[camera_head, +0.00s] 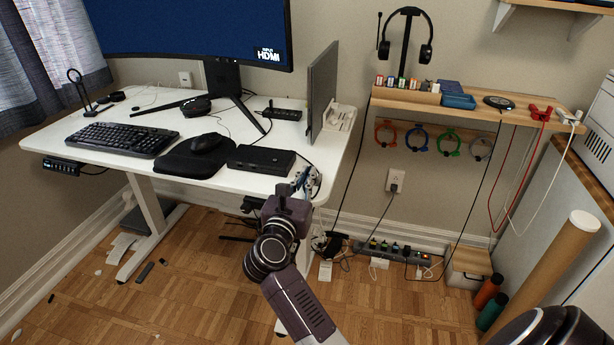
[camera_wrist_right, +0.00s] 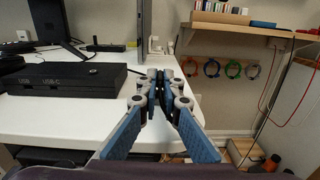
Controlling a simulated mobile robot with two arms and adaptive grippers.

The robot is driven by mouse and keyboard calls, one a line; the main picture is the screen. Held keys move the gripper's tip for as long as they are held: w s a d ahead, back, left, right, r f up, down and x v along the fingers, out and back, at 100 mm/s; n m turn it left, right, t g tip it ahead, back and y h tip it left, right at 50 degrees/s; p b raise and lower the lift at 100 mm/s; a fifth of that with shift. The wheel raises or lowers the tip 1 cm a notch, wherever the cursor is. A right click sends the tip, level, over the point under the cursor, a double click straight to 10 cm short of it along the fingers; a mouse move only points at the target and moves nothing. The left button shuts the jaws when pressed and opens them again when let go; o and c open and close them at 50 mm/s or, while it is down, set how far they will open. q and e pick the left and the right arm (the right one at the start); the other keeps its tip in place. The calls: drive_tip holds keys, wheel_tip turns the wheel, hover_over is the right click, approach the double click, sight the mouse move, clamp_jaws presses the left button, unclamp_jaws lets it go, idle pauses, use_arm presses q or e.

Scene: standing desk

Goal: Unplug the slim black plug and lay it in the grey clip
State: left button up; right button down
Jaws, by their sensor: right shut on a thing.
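My right gripper (camera_head: 305,182) is at the right front edge of the white desk, just right of the black dock (camera_head: 261,159). In the right wrist view its fingers (camera_wrist_right: 161,76) are closed together on a slim dark thing (camera_wrist_right: 161,90), which looks like the black plug. The fingers hide most of it, and I cannot tell whether it is in a socket. The grey clip (camera_head: 480,149) hangs under the wooden shelf, right of the red, blue and green ones. It also shows in the right wrist view (camera_wrist_right: 251,71). My left gripper is out of view.
The desk (camera_head: 95,165) carries a keyboard, a mouse on a mat and monitors. The wooden shelf (camera_head: 460,108) holds small items, with cables hanging from it. A wall outlet (camera_head: 396,180) and a power strip (camera_head: 400,254) are below. A cardboard tube (camera_head: 545,265) leans at the right.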

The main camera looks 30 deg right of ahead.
drive_tip(key=shift+s+a+f, duration=0.1)
drive_tip(key=shift+f, duration=0.85)
drive_tip(key=c, duration=2)
unclamp_jaws()
drive_tip(key=shift+c, duration=0.2)
wheel_tip(320, 180, up, 12)
drive_tip(key=shift+a, duration=0.15)
drive_tip(key=shift+w, duration=0.2)
